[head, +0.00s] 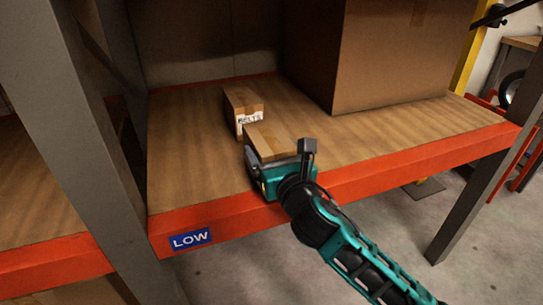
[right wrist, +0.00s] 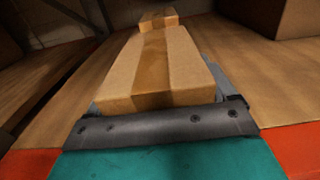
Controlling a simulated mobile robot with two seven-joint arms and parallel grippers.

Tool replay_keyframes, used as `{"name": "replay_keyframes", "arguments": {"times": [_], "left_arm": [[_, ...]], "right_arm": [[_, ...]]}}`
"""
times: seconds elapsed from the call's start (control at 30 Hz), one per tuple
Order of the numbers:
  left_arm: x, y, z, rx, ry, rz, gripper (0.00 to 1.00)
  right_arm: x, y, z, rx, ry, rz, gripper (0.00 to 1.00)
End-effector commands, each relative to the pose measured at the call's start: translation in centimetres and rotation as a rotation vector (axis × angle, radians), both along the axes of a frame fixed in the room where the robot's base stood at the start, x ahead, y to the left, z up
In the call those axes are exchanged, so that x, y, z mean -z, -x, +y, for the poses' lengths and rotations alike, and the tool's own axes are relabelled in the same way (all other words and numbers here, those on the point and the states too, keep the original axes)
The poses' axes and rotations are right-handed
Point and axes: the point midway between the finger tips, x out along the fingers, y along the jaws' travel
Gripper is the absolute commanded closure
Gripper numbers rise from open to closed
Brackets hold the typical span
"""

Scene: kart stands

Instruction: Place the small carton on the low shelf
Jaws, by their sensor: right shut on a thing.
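A small brown carton (head: 270,138) with a tape strip is between the fingers of my right gripper (head: 280,160), which is shut on it. In the right wrist view the same carton (right wrist: 165,70) fills the middle, in front of the gripper palm. The carton is over the low shelf (head: 190,150), near its front edge. I cannot tell whether its underside touches the boards. A blue sign reading LOW (head: 190,239) is on the orange front beam. My left gripper does not show.
Another small carton (head: 242,108), labelled BELTS, stands just behind the held one. A large carton (head: 390,55) stands at the back right. Grey uprights (head: 85,130) bound the left side. The boards left of the small cartons are clear.

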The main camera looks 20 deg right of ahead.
Motion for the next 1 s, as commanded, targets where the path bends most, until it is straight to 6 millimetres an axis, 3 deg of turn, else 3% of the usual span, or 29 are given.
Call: {"name": "replay_keyframes", "arguments": {"times": [0.27,0.3,0.43,0.77,1.0], "left_arm": [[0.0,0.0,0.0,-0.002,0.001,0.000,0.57],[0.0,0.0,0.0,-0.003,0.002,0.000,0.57],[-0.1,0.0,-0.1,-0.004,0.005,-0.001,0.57],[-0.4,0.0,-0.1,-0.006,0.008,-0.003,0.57],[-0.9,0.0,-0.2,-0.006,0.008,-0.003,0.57]], "right_arm": [[0.0,0.0,0.0,-0.001,0.001,-0.005,0.66],[0.1,0.0,0.0,0.000,0.001,0.000,0.14],[0.1,0.0,0.0,0.000,0.000,0.000,0.01],[-0.3,0.1,0.0,0.000,-0.001,0.000,0.00],[-0.2,3.8,-0.1,-0.002,0.000,0.003,0.00]]}}
